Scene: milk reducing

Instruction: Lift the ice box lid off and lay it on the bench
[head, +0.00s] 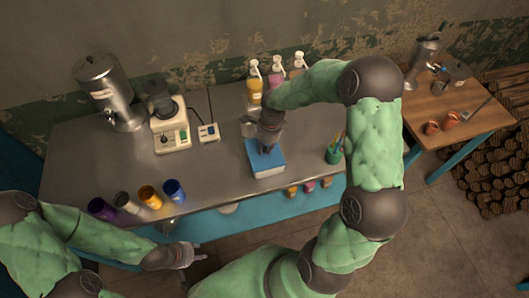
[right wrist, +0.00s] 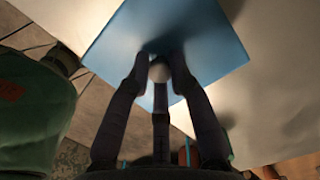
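The ice box (head: 269,173) is a small white box on the metal bench, near its front edge. Its flat blue lid (head: 262,168) lies on top and appears seated. The lid fills the upper middle of the right wrist view (right wrist: 215,35), with a pale round knob (right wrist: 159,72) on it. My right gripper (head: 267,149) reaches down over the lid. In the right wrist view its dark fingers (right wrist: 160,66) stand close around the knob; whether they press on it is unclear. My left gripper (head: 197,256) is open and empty, in front of the bench and low.
The bench (head: 221,165) has clear room left of the ice box. Several coloured cups (head: 150,197) stand at its front left. Bottles (head: 254,88) stand at the back; a green holder (head: 334,150) is right.

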